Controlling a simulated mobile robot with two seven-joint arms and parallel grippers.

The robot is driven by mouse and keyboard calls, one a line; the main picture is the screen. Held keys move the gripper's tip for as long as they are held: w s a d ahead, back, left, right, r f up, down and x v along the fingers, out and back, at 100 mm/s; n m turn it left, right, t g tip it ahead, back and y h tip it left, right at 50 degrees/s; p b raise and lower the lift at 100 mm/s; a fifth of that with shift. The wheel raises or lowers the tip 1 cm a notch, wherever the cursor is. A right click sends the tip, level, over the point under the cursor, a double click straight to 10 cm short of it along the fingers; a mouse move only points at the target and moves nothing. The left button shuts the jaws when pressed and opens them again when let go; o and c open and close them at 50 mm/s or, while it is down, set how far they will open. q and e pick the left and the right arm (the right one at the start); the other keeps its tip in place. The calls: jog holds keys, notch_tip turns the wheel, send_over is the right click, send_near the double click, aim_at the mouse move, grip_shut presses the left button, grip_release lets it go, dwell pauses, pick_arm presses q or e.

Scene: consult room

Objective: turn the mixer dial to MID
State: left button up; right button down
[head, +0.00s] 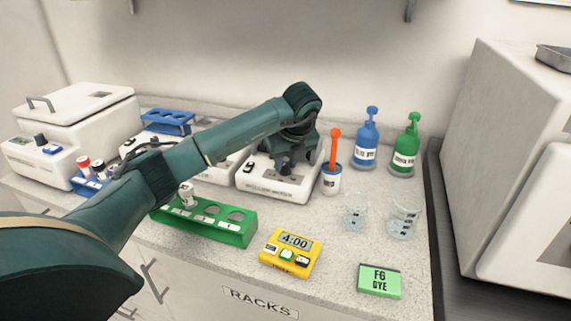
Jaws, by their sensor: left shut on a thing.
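The mixer (301,193) is a low white unit on the counter, with a dark marking at its left and small lettering on its front. My left gripper (284,170) reaches down onto it from above, its fingers shut at the mixer's dial. The dial is hidden between the fingers and by the wrist, so its pointer and setting cannot be read. My right gripper is not in view.
A cup with an orange-handled tool (332,178) stands close right of the mixer. Blue (367,135) and green (406,146) pump bottles, beakers (403,222), a yellow timer (290,253), a green rack (236,232) and a green dye box (379,281) stand around.

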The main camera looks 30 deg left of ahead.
pick_arm(q)
jog(key=shift+n+g, duration=0.4)
jog(key=shift+n, duration=0.6)
jog(key=shift+w+n, duration=0.1)
jog(key=shift+n, duration=0.5)
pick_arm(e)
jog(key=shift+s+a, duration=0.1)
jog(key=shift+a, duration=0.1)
pick_arm(q)
jog(key=shift+y, duration=0.3)
jog(key=shift+g, duration=0.3)
jog(key=o, duration=1)
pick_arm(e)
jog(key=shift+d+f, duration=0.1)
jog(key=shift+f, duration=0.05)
pick_arm(q)
jog(key=p+v, duration=0.1)
jog(key=v, duration=1.2)
jog(key=shift+r, duration=0.15)
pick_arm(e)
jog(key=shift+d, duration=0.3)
